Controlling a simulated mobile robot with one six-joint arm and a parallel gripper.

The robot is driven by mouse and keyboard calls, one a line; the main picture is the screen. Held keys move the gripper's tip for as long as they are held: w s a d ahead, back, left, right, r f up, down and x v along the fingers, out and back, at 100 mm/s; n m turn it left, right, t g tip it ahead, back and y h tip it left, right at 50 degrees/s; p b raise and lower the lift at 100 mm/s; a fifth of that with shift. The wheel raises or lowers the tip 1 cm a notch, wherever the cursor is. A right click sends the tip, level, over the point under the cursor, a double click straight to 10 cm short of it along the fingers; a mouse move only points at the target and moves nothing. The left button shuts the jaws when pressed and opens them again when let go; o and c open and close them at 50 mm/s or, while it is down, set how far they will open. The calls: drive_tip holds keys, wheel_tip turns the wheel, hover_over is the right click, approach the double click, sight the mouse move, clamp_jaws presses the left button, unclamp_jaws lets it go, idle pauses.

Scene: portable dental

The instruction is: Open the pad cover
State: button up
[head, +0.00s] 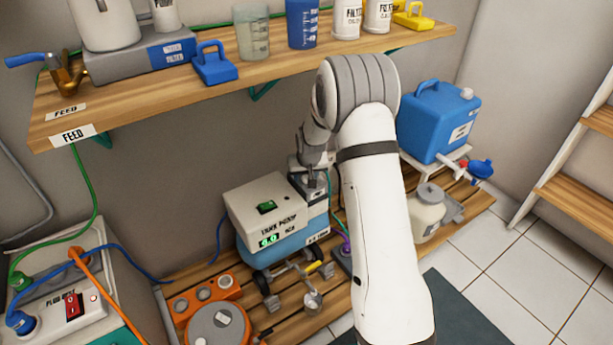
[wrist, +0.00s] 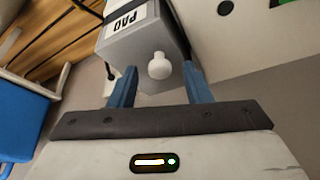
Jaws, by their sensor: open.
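The pad cover (wrist: 145,45) is a grey block marked PAD with a round white knob (wrist: 159,67) on its face, in the upper middle of the wrist view. It looks closed. My gripper (wrist: 160,75) is open, and its two blue fingers stand on either side of the knob without visible contact. In the head view, my gripper (head: 313,178) is at the right end of the white and blue tank pump unit (head: 262,208). There my arm and gripper hide most of the cover and the knob.
The wooden shelf (head: 250,72) with containers runs above the pump. A blue jug (head: 437,120) stands to the right of my arm. An orange tray (head: 205,310) and metal fittings (head: 300,285) lie on the slatted platform in front of the pump.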

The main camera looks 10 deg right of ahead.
clamp_jaws()
idle(0.4)
drive_tip(key=shift+w, duration=0.1)
